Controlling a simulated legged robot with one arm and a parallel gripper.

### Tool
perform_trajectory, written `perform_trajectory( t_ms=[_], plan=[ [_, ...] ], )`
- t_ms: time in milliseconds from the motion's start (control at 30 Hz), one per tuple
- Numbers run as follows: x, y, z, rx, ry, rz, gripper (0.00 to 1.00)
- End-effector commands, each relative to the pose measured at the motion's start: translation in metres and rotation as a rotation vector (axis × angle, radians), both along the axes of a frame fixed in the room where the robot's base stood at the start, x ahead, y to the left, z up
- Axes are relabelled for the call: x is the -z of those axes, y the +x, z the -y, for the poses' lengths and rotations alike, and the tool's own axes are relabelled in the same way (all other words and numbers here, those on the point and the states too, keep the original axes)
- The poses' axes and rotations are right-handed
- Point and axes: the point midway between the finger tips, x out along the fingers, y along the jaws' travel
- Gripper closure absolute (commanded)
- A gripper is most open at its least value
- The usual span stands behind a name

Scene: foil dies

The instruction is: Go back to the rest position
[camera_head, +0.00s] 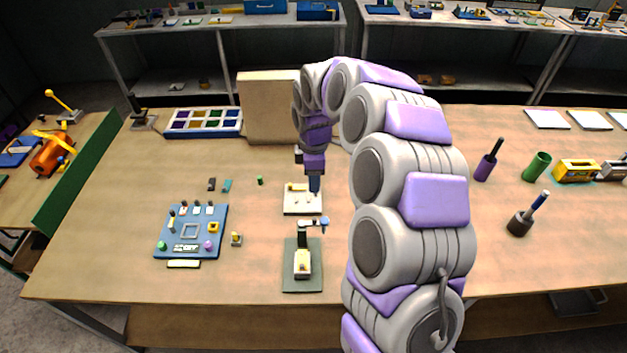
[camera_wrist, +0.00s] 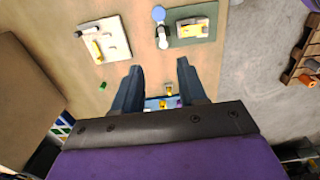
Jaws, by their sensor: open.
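My gripper (camera_wrist: 158,80) is open in the wrist view, with its two dark blue fingers apart and nothing between them. In the head view my gripper (camera_head: 314,186) points down above or just behind a white board (camera_head: 302,207) near the middle of the table. Exact height above the board cannot be told. The white board also shows in the wrist view (camera_wrist: 115,45), with small yellow and white parts on it, to the left of the fingers. A dark green base (camera_head: 303,284) with a press-like tool stands nearer the front edge.
A blue board (camera_head: 190,251) with small parts lies at left. A compartment tray (camera_head: 204,132) and a tan upright box (camera_head: 262,110) stand at the back. At right are a purple-handled tool (camera_head: 485,166), a green cup (camera_head: 537,167) and a dark holder (camera_head: 520,223).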

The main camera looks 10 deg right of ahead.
Motion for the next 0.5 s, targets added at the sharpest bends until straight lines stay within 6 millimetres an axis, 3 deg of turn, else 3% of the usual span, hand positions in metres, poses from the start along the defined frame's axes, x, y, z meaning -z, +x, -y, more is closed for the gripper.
perform_trajectory(
  t_ms=[367, 500],
  plan=[
    [0.0, -0.0001, 0.0001, 0.001, 0.0, 0.0, 0.58],
    [-0.0051, -0.0086, -0.0014, 0.028, 0.006, 0.0, 0.58]
  ],
)
